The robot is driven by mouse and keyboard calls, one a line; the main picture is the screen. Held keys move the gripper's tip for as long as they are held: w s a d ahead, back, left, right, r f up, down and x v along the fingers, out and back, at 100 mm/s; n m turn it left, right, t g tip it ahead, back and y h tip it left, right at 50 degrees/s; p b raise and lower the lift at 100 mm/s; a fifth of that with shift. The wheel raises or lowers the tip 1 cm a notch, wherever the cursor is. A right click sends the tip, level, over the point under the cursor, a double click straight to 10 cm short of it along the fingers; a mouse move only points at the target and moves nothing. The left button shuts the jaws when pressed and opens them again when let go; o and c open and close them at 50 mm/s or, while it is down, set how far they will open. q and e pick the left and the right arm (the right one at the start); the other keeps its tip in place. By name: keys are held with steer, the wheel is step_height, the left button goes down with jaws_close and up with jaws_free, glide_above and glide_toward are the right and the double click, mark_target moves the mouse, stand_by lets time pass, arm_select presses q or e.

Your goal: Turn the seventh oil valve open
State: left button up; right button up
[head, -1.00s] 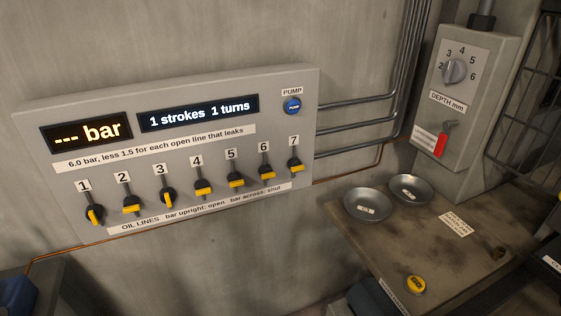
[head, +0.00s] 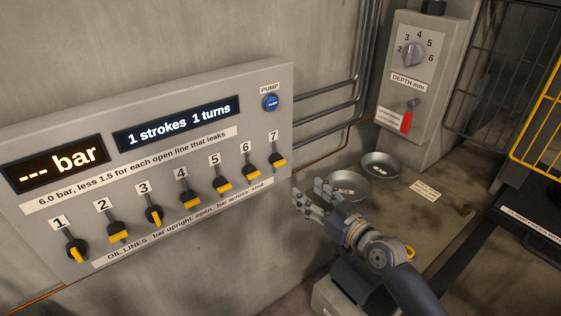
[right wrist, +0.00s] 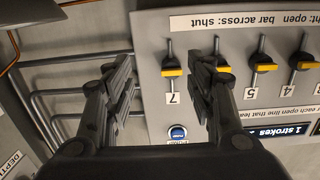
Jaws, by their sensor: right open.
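The seventh oil valve (head: 278,160) is at the right end of the panel's valve row, under the label 7. Its yellow bar lies across; it also shows in the right wrist view (right wrist: 171,72), where the panel appears upside down. My right gripper (head: 308,192) is open and empty, below and to the right of that valve in the head view. In the right wrist view its two fingers (right wrist: 165,92) stand apart on either side of the seventh valve, with no contact visible. The right finger partly hides the sixth valve (right wrist: 215,64). My left gripper is out of view.
The grey panel (head: 100,200) carries several other valves; the first (head: 76,250) and third (head: 154,215) look upright. A blue pump button (head: 271,102) is above the seventh valve. Pipes (head: 325,102) run right of the panel. Two metal bowls (head: 380,163) sit on the bench.

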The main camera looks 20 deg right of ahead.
glide_toward(281, 163)
steer(key=shift+n+y, duration=0.3)
steer(key=shift+y, duration=0.1)
steer(key=p+x, duration=0.1)
steer(key=x, duration=0.3)
steer(key=p+x, duration=0.1)
steer(key=x, duration=0.3)
steer(key=shift+w+d+f, duration=0.15)
steer(key=shift+w, duration=0.85)
steer(key=shift+a, duration=0.25)
steer(key=c, duration=1.1)
